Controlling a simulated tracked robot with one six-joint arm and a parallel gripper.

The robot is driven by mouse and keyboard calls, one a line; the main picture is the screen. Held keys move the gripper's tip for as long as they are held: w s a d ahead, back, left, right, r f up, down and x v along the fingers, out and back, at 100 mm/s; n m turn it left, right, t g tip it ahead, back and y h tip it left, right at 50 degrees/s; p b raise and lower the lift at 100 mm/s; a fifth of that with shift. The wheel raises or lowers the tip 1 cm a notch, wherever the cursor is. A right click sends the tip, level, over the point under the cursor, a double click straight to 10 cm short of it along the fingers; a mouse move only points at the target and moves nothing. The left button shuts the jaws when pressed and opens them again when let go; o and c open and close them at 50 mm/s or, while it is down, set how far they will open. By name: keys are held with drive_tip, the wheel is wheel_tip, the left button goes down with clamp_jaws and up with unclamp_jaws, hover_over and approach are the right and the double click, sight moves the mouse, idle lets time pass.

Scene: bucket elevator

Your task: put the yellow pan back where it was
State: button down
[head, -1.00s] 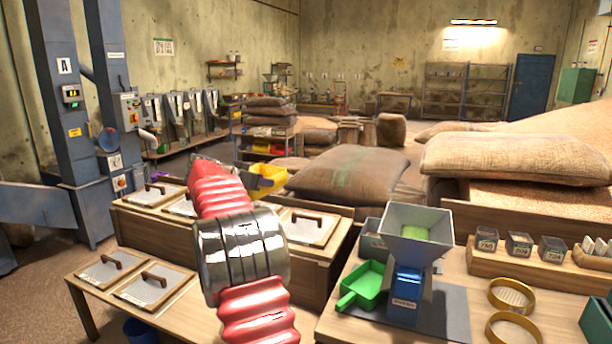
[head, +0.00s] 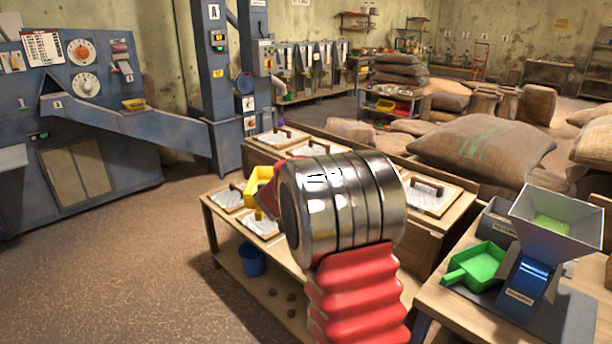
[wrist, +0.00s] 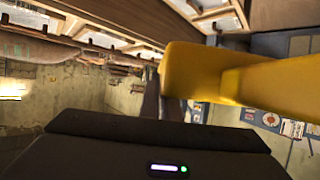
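The yellow pan (head: 261,187) is in the air just left of my arm's metal collar, in front of the crates with lidded tops. It also fills the upper right of the wrist view (wrist: 215,75), close to the camera. My gripper (wrist: 172,105) appears shut on the pan; its dark fingers meet the pan's lower edge, and the pan hides part of them. In the head view my arm hides most of the gripper. A small yellow pan-like thing (head: 133,104) rests on the chute of the blue machine at the left.
The blue machine (head: 85,120) and a blue column (head: 207,90) stand at the left. A low wooden bench with lidded trays (head: 228,198) is below my arm, with a blue bucket (head: 251,259) under it. A green scoop (head: 478,263) and blue hopper (head: 530,275) stand at right. The left floor is clear.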

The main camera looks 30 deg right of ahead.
drive_tip(key=s+a+f+n+t+y, duration=0.1)
drive_tip(key=s+a+f+n+y, duration=0.1)
drive_tip(key=a+f, duration=0.3)
drive_tip(key=s+a+f+n+t+y, duration=0.1)
drive_tip(key=a+f, duration=0.5)
drive_tip(key=a, duration=0.7)
drive_tip(key=s+a+f+n+y, duration=0.4)
drive_tip(key=s+a+f, duration=0.1)
drive_tip(key=a, duration=0.4)
drive_tip(key=shift+s+f+t+y, duration=0.3)
drive_tip(key=shift+t+y, duration=0.1)
drive_tip(key=shift+a, duration=0.1)
